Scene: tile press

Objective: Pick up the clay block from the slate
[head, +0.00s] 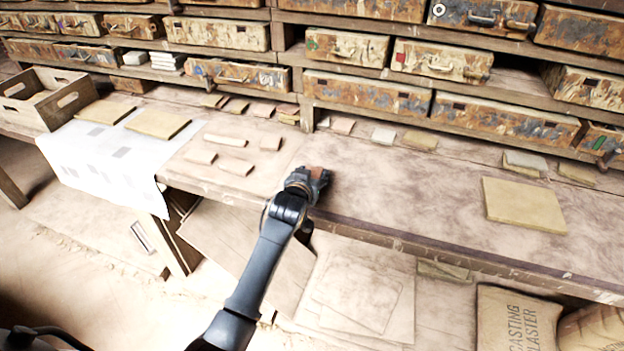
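My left gripper (312,178) is low over the front edge of the workbench, seen from behind. A small patch of reddish-brown (317,171) shows between or just beyond its fingers. It may be the clay block, but the gripper hides most of it. I cannot tell whether the fingers are closed on it or whether it touches the bench. Several small flat tan blocks, such as one long block (225,139) and one square block (235,166), lie on the bench to the left of the gripper. I cannot make out a slate for certain. My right gripper is not in view.
The workbench (400,195) is bare right of the gripper up to a yellowish board (523,204). A white cloth (95,158) and an open wooden crate (48,97) are at left. Small tiles line the back below shelves of worn cases (367,97). A plaster sack (515,318) stands below.

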